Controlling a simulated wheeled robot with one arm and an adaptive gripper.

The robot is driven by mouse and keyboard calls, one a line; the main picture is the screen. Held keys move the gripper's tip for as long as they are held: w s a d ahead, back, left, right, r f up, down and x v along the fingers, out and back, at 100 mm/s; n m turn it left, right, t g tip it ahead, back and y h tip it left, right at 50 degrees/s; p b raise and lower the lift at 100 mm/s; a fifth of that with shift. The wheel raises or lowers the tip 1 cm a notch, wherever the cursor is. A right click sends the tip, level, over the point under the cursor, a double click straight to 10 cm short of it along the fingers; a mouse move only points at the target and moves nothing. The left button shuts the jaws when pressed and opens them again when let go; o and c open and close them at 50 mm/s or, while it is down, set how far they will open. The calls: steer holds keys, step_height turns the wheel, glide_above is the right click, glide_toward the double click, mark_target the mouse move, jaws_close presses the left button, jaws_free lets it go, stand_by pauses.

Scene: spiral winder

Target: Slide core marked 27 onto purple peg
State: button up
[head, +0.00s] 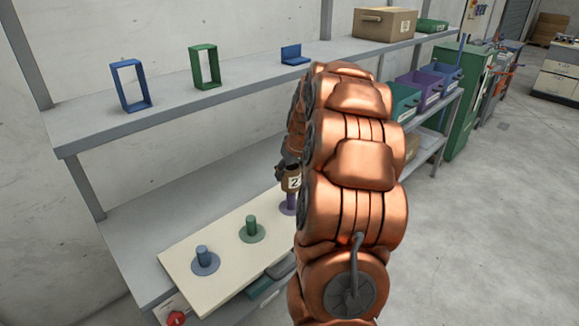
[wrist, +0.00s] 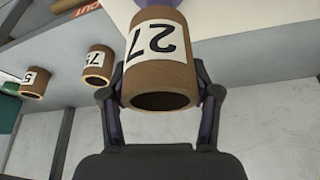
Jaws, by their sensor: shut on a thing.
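The core marked 27 (wrist: 158,62) is a brown tube with a white label, upside down in the wrist view. My gripper (wrist: 160,95) is shut on it, one finger on each side. In the head view the held core (head: 292,183) is just above the purple peg (head: 289,205), which my arm partly hides. I cannot tell whether the peg tip is inside the core. A purple patch also shows beyond the core at the top of the wrist view. The green peg (head: 251,226) and blue peg (head: 203,256) stand bare on the pale board (head: 222,278).
Two more brown cores, one marked 5 (wrist: 33,82) and one with a partly legible label (wrist: 97,66), are at the left of the wrist view. Blue (head: 130,86) and green (head: 205,66) frames stand on the upper shelf. Coloured bins (head: 432,88) are at right.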

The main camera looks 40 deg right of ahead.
mark_target(296, 172)
steer(key=shift+f+b, duration=1.9)
steer(key=shift+f, duration=2)
steer(key=o, duration=1.2)
steer(key=shift+o, duration=0.2)
steer(key=v, duration=1.2)
steer(key=shift+s, duration=0.1)
